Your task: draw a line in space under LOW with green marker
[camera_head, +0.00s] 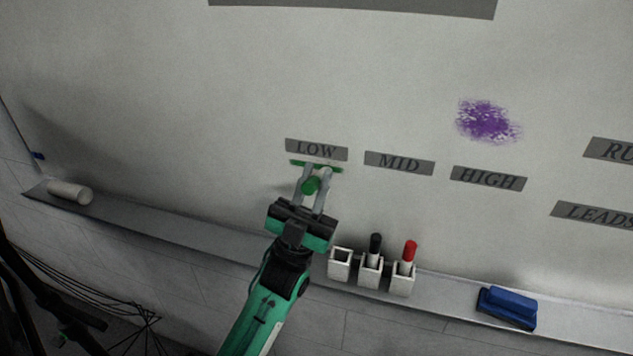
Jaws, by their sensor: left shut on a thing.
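The LOW label (317,150) is a grey strip on the whiteboard (200,90). A short green line (329,168) runs on the board just under it. My left gripper (314,182) is in front of the board below LOW, shut on the green marker (310,186). The marker shows between the fingers with its green end towards me; its tip is hidden, so I cannot tell whether it touches the board. My right gripper is not in view.
MID (399,163) and HIGH (488,179) labels sit to the right, with a purple scribble (487,121) above. On the ledge (180,228) are an empty holder (340,264), a black marker (375,247), a red marker (409,252), a blue eraser (508,306) and a white cylinder (70,192).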

